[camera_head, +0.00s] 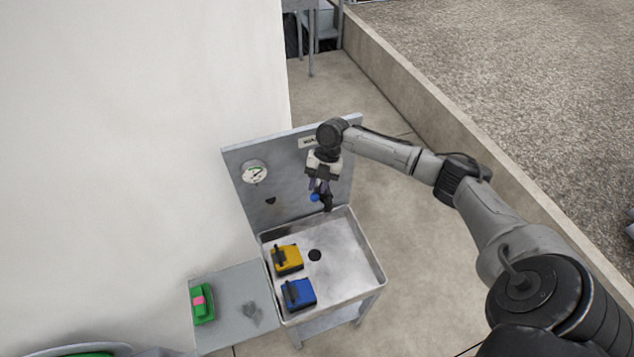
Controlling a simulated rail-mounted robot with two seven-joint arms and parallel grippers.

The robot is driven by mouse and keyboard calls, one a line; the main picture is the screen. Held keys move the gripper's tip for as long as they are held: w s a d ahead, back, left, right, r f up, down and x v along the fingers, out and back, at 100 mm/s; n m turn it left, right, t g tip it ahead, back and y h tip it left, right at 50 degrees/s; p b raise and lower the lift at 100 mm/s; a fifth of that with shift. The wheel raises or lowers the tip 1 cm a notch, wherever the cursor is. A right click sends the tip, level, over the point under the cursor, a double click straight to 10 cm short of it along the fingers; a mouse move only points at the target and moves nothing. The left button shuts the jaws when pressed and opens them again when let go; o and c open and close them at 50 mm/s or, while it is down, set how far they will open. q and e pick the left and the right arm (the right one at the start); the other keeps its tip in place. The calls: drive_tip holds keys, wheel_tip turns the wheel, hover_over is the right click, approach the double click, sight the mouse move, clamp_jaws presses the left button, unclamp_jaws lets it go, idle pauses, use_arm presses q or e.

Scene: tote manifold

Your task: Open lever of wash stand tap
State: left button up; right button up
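The wash stand (347,252) is a grey metal basin with an upright back panel (284,187). My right gripper (323,203) is in front of the right part of that panel, above the basin, pointing down. A small blue piece (315,197), apparently the tap's lever, shows right at its fingers. The gripper hides most of the tap, and I cannot tell whether the fingers are closed on the blue piece or only beside it. My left gripper is not in view.
A round gauge (254,173) is on the panel's left. A yellow box (288,259) and a blue box (299,294) are in the basin near the drain (315,255). A green item (203,304) lies on the side shelf (236,300). A white wall (130,150) bounds the left.

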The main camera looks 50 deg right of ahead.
sight(318, 188)
drive_tip(key=shift+o, duration=0.7)
drive_tip(key=shift+s+a+f, duration=0.15)
drive_tip(key=shift+f, duration=0.2)
drive_tip(key=shift+o, duration=1)
drive_tip(key=shift+s+a, duration=0.1)
drive_tip(key=shift+r, duration=0.65)
wheel_tip(318, 188, up, 3)
drive_tip(key=shift+f+b, duration=0.1)
drive_tip(key=shift+b, duration=0.6)
drive_tip(key=s+d+r, duration=0.3)
drive_tip(key=s+r, duration=0.4)
drive_tip(key=s, duration=0.4)
drive_tip(key=shift+d, duration=0.3)
drive_tip(key=shift+r, duration=0.1)
